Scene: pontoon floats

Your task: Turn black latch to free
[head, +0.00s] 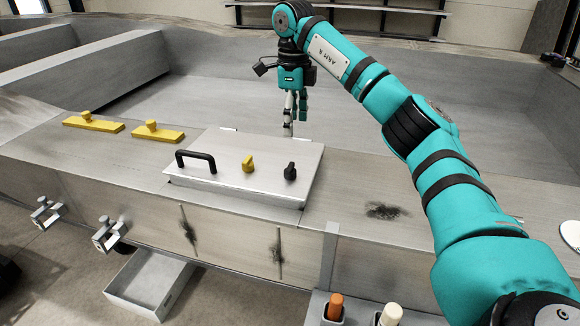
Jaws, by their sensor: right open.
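The black latch (290,172) is a small knob on the right part of a flat metal hatch lid (222,180). A similar yellow latch (248,164) sits left of it, and a black bar handle (196,160) is at the lid's left. The lid looks closed. My right gripper (294,122) points down beyond the lid's far edge, behind the black latch in the picture and apart from it. Its fingers are open and hold nothing. Which turn position the black latch is in, I cannot tell. My left gripper is not in view.
Two yellow fittings (93,122) (158,132) lie on the metal deck left of the lid. A dark smudge (384,211) marks the deck to the right. An open grey tray (150,283) is below at the front. Orange (335,306) and cream (391,314) handles stand in holders.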

